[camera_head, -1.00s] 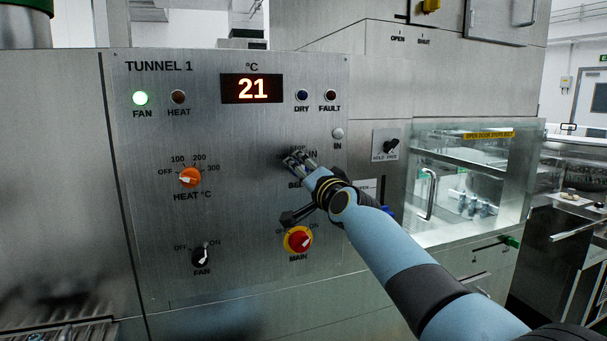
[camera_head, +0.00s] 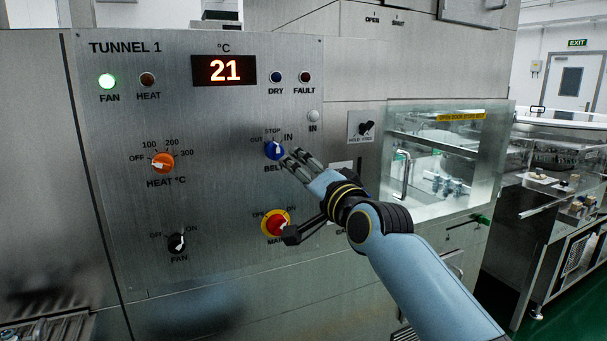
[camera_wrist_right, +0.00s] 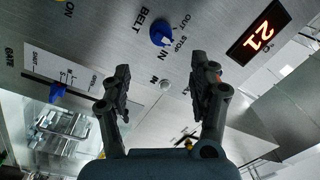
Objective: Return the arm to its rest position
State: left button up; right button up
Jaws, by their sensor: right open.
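My right arm (camera_head: 430,280) reaches in from the lower right in the head view. Its gripper (camera_head: 294,160) is open and empty, just right of the blue BELT knob (camera_head: 274,150) on the TUNNEL 1 panel. The knob's white mark points up, about toward STOP. In the right wrist view the two fingers (camera_wrist_right: 160,78) stand wide apart with nothing between them. The BELT knob (camera_wrist_right: 162,33) shows beyond the fingertips, clear of both. My left gripper is not in view.
The red MAIN switch (camera_head: 275,223) on its yellow plate sits below the hand, close to a dark part of my gripper. The HEAT knob (camera_head: 162,163) and FAN knob (camera_head: 177,243) are to the left. A glass-sided chamber (camera_head: 445,155) stands right, behind the arm.

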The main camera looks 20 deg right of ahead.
dwell(0.3)
jog(key=s+d+f+n+g+b, duration=0.1)
jog(key=s+f+g+b, duration=0.4)
jog(key=f, duration=1.2)
jog(key=s+d+f+g+h+b, duration=0.15)
jog(key=s+f, duration=0.65)
jog(key=f, duration=0.9)
jog(key=s+d+f+n+g+b, duration=0.15)
jog(key=s+f+b, duration=0.4)
jog(key=f, duration=1.15)
jog(key=s+d+f+n+g+b, duration=0.1)
jog(key=s+f+n+g, duration=0.1)
jog(key=s+f, duration=0.7)
jog(key=s+d+f+n+g+b, duration=0.1)
jog(key=s+f, duration=0.7)
jog(key=s, duration=1.1)
jog(key=s+d+f+n+g+b, duration=0.1)
jog(key=s+f+n+g+b, duration=0.1)
jog(key=s+f+n+g, duration=0.3)
jog(key=s+f+g, duration=0.1)
jog(key=s+f, duration=0.1)
jog(key=s, duration=0.2)
jog(key=s+f+h, duration=0.1)
jog(key=s+f, duration=0.1)
jog(key=s, duration=0.3)
jog(key=shift+d+f+g+b, duration=0.3)
jog(key=shift+d+g+b, duration=0.05)
jog(key=shift+d+g, duration=0.05)
jog(key=shift+c, duration=0.3)
